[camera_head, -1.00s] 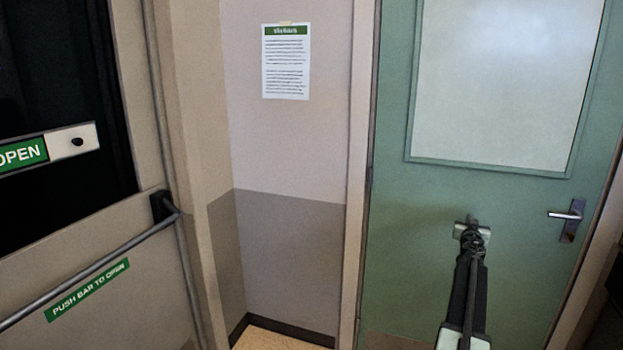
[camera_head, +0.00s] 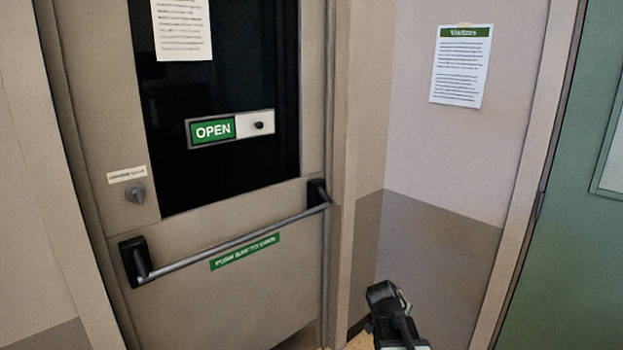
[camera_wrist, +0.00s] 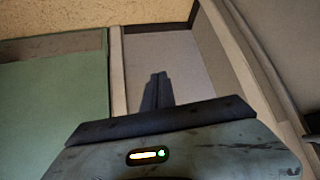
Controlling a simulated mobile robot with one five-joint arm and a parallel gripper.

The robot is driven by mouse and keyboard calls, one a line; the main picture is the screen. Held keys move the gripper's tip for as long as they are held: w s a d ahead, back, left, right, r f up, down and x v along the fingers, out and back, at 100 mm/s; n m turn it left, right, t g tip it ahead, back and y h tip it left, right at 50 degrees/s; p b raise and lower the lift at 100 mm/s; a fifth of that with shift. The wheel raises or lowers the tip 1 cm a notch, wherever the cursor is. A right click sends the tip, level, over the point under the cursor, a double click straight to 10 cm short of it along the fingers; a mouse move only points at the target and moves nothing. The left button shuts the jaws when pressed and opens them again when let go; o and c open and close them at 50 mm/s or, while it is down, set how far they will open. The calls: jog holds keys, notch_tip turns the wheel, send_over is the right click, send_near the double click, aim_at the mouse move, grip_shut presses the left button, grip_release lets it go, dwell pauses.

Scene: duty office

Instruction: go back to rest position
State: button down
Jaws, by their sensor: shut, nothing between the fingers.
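My gripper (camera_wrist: 158,76) shows in the wrist view with its two dark fingers together and nothing between them. It points toward a grey wall panel (camera_wrist: 195,65) between the green door and a pale frame. I see no contact, but the distance to the wall is hard to judge. In the head view, part of my arm stands at the bottom, right of centre, before the wall corner. The fingertips are not clear there.
A beige door (camera_head: 240,300) with a push bar (camera_head: 235,243) and an OPEN slider sign (camera_head: 230,129) fills the left. A Visitors notice (camera_head: 461,66) hangs on the wall. A green door (camera_head: 575,230) is at right. A little floor shows at the bottom.

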jog(key=s+a+f+n+g+y, duration=0.25)
jog(key=s+a+n+g, duration=0.2)
jog(key=s, duration=0.45)
jog(key=s+a+f+n+g+y, duration=0.25)
jog(key=s+a+f, duration=0.2)
jog(key=s, duration=0.45)
notch_tip(320, 180, up, 14)
jog(key=p, duration=1.2)
jog(key=shift+a+f+h, duration=0.15)
jog(key=shift+f+h, duration=0.1)
jog(key=shift+h, duration=0.05)
